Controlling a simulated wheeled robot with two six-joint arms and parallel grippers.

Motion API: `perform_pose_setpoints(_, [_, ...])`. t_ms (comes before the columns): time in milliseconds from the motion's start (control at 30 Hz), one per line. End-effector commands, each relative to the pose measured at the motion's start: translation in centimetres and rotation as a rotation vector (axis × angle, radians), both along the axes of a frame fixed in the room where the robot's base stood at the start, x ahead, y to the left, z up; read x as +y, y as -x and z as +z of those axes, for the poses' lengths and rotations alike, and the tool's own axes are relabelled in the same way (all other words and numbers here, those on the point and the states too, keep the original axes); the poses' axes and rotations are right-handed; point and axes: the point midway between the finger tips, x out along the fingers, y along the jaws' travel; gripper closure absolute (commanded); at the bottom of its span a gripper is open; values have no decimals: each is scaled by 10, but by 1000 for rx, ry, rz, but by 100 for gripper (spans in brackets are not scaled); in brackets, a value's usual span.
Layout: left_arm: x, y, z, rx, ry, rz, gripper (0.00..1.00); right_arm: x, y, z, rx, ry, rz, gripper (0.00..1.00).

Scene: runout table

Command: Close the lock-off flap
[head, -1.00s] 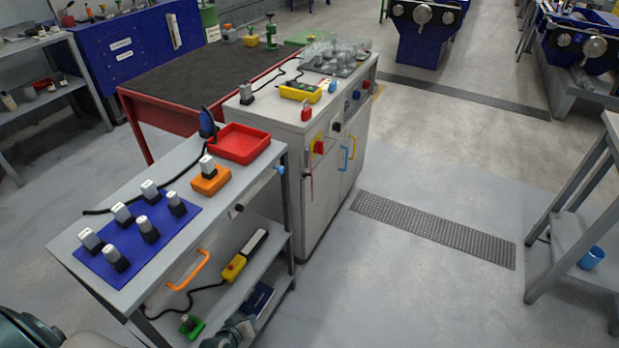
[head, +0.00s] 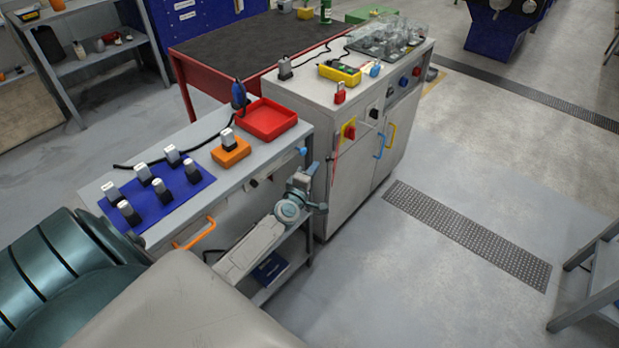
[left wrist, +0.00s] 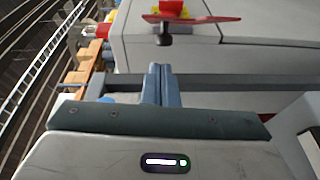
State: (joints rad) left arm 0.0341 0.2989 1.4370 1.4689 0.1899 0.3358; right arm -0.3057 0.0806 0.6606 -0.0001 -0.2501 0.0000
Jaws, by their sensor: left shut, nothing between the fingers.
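The lock-off flap (head: 335,163) shows as a thin red plate, nearly edge-on, beside the red-and-yellow switch (head: 349,131) on the grey cabinet's front. It stands out from the cabinet, open. In the left wrist view the red flap (left wrist: 215,19) is near the top, with a dark knob (left wrist: 165,39) on its near side. My left gripper (head: 321,208) is below the flap, in front of the cabinet and apart from the flap. Its fingers (left wrist: 160,70) are together and empty. My right gripper is not in view.
The grey cabinet (head: 345,205) has blue and yellow door handles. A grey bench (head: 185,140) with a red tray (head: 267,120) and blue mat (head: 190,205) stands left of it, close to my left arm. The floor right of the cabinet is clear around a grate (head: 465,232).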

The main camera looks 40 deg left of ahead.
Motion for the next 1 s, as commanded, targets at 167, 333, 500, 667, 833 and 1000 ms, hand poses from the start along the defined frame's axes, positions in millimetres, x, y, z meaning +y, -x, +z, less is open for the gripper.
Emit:
perform_pose_setpoints(167, [6,-26,-2,0,0,1,100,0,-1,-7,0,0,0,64])
perform_pose_setpoints(333, [8,-36,-2,1,-1,0,100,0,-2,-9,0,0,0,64])
perform_pose_setpoints(500, [8,-38,-1,1,-1,-1,100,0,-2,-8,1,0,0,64])
perform_pose_setpoints(667, [8,-38,-1,1,-1,-1,100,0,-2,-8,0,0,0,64])
perform_pose_setpoints(833, [6,-38,0,1,1,13,100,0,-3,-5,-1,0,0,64])
perform_pose_setpoints(1000, [0,-38,0,2,0,50,100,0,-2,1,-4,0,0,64])
